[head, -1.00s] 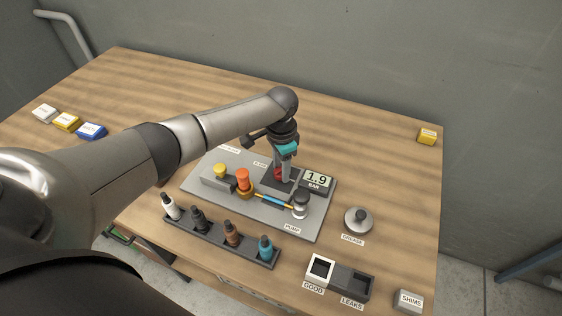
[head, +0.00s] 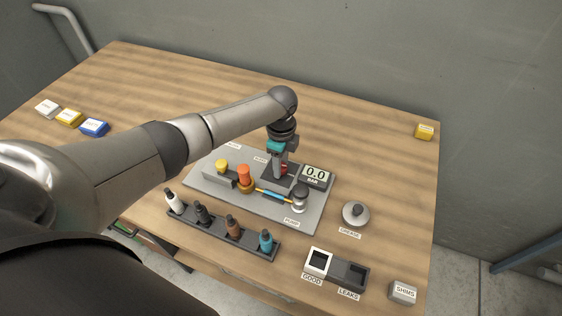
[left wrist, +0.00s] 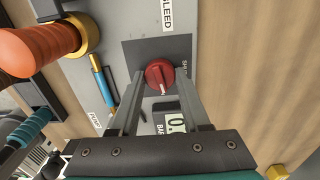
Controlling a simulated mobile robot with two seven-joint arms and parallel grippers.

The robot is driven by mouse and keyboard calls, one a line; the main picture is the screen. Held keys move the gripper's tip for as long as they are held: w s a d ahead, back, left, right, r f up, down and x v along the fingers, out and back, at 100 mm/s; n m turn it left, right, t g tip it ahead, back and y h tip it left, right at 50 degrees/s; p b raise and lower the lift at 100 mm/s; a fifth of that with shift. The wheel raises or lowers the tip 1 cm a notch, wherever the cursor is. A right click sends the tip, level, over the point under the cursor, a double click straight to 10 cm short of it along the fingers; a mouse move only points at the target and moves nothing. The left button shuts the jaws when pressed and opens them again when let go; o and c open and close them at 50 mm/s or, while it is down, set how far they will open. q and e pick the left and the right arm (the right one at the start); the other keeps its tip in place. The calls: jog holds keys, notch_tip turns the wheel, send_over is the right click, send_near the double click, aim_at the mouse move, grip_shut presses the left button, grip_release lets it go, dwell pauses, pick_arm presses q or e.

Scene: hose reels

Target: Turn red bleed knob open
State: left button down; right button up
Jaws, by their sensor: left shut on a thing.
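The red bleed knob (left wrist: 160,74) sits on a dark square plate (left wrist: 135,50) beside the BLEED label in the left wrist view. In the head view the knob (head: 284,169) is partly hidden by my gripper. My left gripper (head: 280,172) points down over the board, and its fingers (left wrist: 160,80) are shut on the knob, one on each side. The white mark on the knob points toward the gripper's palm in the wrist view. The bar display (head: 315,174) beside the knob reads 0.0. My right gripper is not in view.
The grey board (head: 270,213) also holds a yellow knob (head: 221,167), an orange handle (head: 244,174) and a pump (head: 299,197). A bottle rack (head: 217,233) stands in front. The good and leaks bins (head: 348,272) and grease pot (head: 355,213) are to the right.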

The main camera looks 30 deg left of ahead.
pick_arm(q)
jog(key=shift+m, duration=1)
jog(key=shift+c, duration=1.9)
grip_release()
jog(key=shift+r, duration=0.15)
notch_tip(320, 180, up, 15)
jog(key=p, duration=0.1)
jog(key=shift+p, duration=0.3)
